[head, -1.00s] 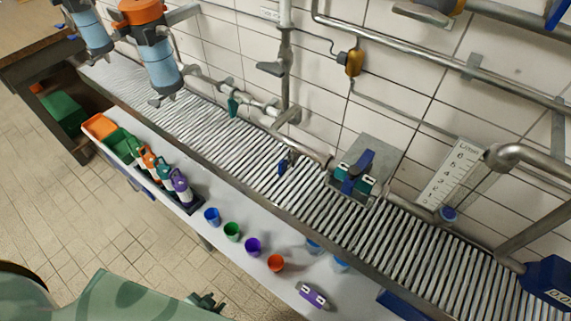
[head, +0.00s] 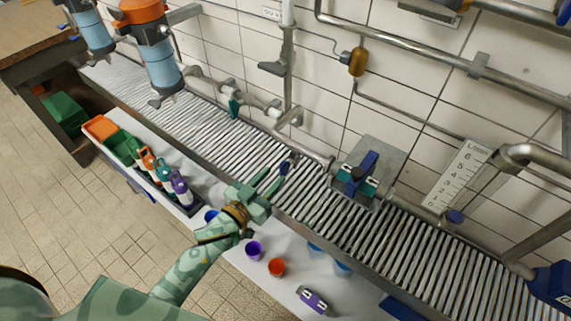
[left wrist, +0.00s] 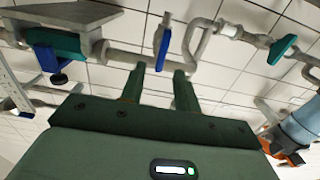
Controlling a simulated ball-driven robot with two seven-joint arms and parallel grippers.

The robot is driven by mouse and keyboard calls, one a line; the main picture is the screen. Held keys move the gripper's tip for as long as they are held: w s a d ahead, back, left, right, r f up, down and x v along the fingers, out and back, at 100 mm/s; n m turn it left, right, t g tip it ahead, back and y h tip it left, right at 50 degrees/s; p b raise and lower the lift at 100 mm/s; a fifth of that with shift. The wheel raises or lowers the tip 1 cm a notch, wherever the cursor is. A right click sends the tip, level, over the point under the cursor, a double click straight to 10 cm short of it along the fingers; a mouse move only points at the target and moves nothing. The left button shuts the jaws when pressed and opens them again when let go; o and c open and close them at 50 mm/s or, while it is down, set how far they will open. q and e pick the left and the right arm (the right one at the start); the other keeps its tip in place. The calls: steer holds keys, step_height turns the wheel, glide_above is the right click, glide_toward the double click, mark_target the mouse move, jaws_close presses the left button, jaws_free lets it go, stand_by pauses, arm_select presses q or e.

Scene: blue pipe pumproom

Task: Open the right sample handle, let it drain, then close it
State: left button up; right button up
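The right sample handle, a small blue lever (head: 287,164), hangs from the pipe over the ribbed drain. It also shows in the left wrist view (left wrist: 162,48). The left sample handle is a teal lever (head: 234,106), seen too in the left wrist view (left wrist: 283,49). My left gripper (head: 273,174) is open and empty. Its two green fingers (left wrist: 159,78) point at the blue lever, which appears between the tips in the wrist view. Contact cannot be made out. My right gripper is not in view.
A teal-and-blue valve (head: 358,180) sits right of the lever, near a litre scale (head: 458,182). Bottles (head: 180,190) stand to the left.

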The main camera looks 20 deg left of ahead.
mark_target(281, 169)
arm_select(q)
steer(key=b+x, duration=0.1)
steer(key=x, duration=0.5)
steer(key=shift+w+d, duration=0.1)
steer(key=shift+w, duration=0.2)
jaws_close()
